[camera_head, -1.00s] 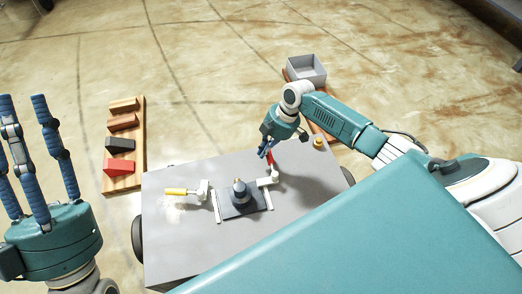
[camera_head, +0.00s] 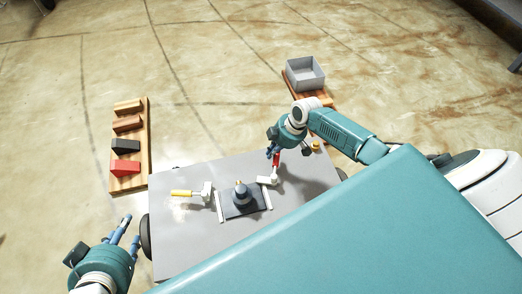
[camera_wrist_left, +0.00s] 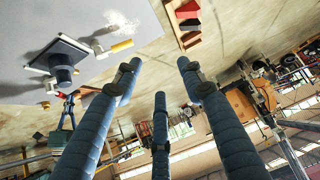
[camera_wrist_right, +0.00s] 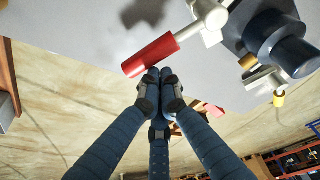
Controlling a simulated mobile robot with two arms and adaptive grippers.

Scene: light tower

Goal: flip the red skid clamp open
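The red skid clamp has a red handle (camera_head: 278,158) that stands up from a white base (camera_head: 268,180) on the right of the dark cone fixture (camera_head: 240,198). My right gripper (camera_head: 272,151) is beside the handle's upper end. In the right wrist view its fingertips (camera_wrist_right: 161,78) are together, just below the red handle (camera_wrist_right: 150,55); I cannot tell whether they touch it. Nothing shows between the fingers. My left gripper (camera_head: 126,230) is left of the table, away from the clamp. In the left wrist view its fingers (camera_wrist_left: 160,80) are spread and empty.
A yellow-handled clamp (camera_head: 182,193) lies flat on the left of the grey table (camera_head: 180,245). A wooden board (camera_head: 128,185) with several blocks is beyond its left edge. A grey bin (camera_head: 304,76) stands behind. My teal body hides the near right table.

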